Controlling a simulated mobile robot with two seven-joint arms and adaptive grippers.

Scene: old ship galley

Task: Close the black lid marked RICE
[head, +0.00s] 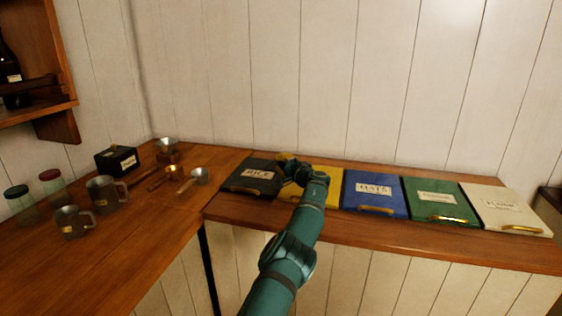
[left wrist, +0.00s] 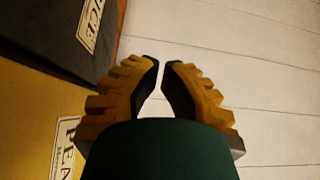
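The black lid marked RICE (head: 237,183) is at the left end of the row of lids on the counter. It looks flat, like its neighbours, with a brass handle at its front edge. In the left wrist view the black lid (left wrist: 92,52) is at upper left, its side edge showing above the yellow lid (left wrist: 35,115). My left gripper (head: 283,158) is over the back of the yellow lid, just right of the black lid's back corner. Its fingertips (left wrist: 160,64) nearly meet, with only a narrow gap and nothing between them. My right gripper is out of view.
Blue (head: 362,189), green (head: 423,205) and white (head: 487,203) lids continue to the right. Metal mugs (head: 105,195), jars (head: 51,183), a black box (head: 116,160) and small pans stand on the left counter. A plank wall (head: 350,75) rises close behind the lids.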

